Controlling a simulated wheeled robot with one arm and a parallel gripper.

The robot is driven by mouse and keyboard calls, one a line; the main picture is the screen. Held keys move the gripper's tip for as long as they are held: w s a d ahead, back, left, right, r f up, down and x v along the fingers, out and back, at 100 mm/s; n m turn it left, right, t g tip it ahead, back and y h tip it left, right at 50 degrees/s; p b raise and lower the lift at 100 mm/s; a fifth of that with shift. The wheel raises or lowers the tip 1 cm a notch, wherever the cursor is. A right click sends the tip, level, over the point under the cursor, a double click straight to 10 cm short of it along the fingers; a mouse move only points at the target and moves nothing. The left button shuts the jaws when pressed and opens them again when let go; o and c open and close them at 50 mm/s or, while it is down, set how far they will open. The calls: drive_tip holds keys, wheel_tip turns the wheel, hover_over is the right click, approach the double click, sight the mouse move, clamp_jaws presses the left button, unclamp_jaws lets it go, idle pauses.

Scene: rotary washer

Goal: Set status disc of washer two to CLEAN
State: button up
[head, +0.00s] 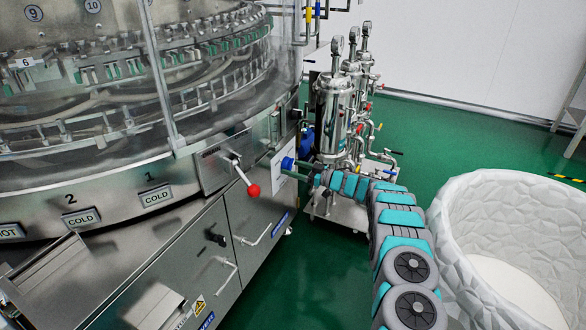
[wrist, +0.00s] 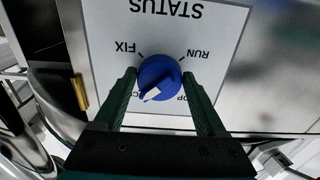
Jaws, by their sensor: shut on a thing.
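The status disc is a blue round knob (wrist: 160,78) on a white plate (wrist: 108,20) headed STATUS, which appears upside down in the wrist view. Its white pointer is turned to the lower left. FIX reads at upper left and RUN at upper right. A label at lower right shows only "OP"; the one at lower left is mostly hidden by a finger. My gripper (wrist: 159,76) is shut on the knob, one dark green finger on each side. In the head view my gripper (head: 301,170) is at the blue knob (head: 288,163) on the machine's right side.
A red-balled lever (head: 253,190) sticks out left of the plate. Steel filter housings with gauges (head: 333,105) stand close behind my gripper. A large white faceted tub (head: 452,240) is at right. Green floor (head: 420,135) is open behind it.

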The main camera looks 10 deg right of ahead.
drive_tip(key=o, duration=1.3)
drive_tip(key=v, duration=0.7)
drive_tip(key=shift+s+d+b, duration=0.2)
drive_tip(key=shift+d+b, duration=0.15)
drive_tip(key=shift+b, duration=0.05)
